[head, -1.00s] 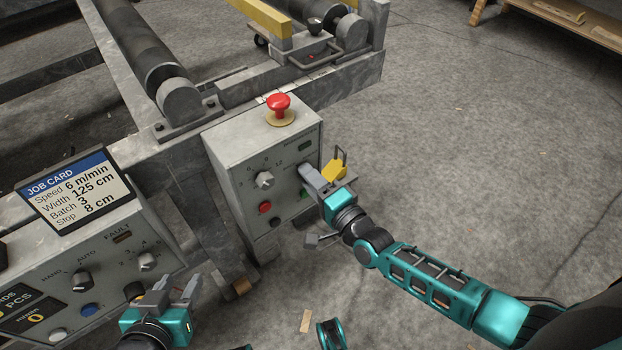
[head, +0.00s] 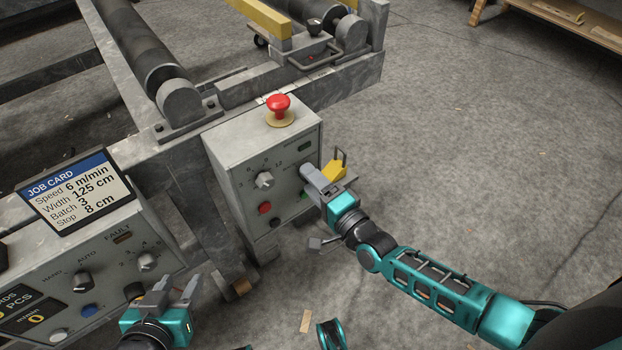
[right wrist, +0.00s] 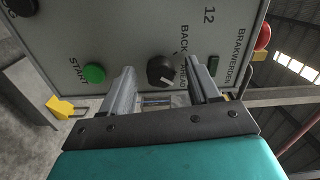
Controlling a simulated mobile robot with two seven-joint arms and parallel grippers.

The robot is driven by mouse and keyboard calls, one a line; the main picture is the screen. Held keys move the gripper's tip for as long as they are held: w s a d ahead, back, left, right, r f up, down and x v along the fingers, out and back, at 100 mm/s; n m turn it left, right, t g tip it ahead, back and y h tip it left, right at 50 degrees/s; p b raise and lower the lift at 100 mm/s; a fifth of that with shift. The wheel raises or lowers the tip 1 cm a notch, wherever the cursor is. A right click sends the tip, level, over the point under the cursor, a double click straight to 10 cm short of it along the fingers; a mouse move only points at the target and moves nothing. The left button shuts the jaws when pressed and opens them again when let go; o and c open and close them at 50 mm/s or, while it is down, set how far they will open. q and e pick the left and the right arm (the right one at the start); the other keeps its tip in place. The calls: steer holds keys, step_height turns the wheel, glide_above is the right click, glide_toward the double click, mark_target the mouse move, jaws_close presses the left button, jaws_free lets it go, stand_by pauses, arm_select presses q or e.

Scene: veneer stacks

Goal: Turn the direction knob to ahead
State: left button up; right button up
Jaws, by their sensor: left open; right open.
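The direction knob (right wrist: 162,70) is a round black knob on the grey control box (head: 225,155). In the right wrist view it lies between and beyond my open fingers, with a small gap on both sides. Lettering BACK shows above it; the word beside it, ending like AHEAD, is partly covered by a finger. A pale mark seems to be on its lower right; its exact setting is hard to tell. My right gripper (head: 318,183) is open at the box's right side and hides the knob in the head view. My left gripper (head: 178,285) is open and empty, lower left.
The box also carries a red mushroom button (head: 278,104), a grey dial (head: 264,180), a red button (head: 265,208) and a green START button (right wrist: 94,73). A sloped console (head: 100,270) with a job card (head: 76,192) stands left.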

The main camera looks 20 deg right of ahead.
arm_select(q)
steer(key=shift+r+p, duration=0.85)
steer(key=shift+r, duration=0.1)
arm_select(e)
steer(key=v, duration=1.2)
steer(key=shift+r, duration=0.1)
steer(key=s+a+r+n+g+p, duration=0.2)
steer(key=a+r+n+g+p, duration=0.15)
steer(key=r+n+p, duration=0.45)
arm_select(q)
steer(key=s+a+r+y+p, duration=0.1)
steer(key=a+r+p, duration=0.2)
steer(key=r, duration=0.4)
steer(key=shift+s, duration=0.3)
arm_select(e)
steer(key=d+n+g+h, duration=0.1)
steer(key=n, duration=0.1)
steer(key=s+d+n+h, duration=0.1)
steer(key=n, duration=0.2)
steer(key=s+d+n+g+h, duration=0.1)
steer(key=n+h, duration=0.1)
steer(key=shift+s+d+r+g, duration=0.2)
steer(key=shift+s+r+g, duration=0.05)
steer(key=shift+r+g, duration=0.1)
arm_select(q)
steer(key=shift+d, duration=0.1)
steer(key=shift+w+r, duration=0.15)
steer(key=shift+r, duration=0.05)
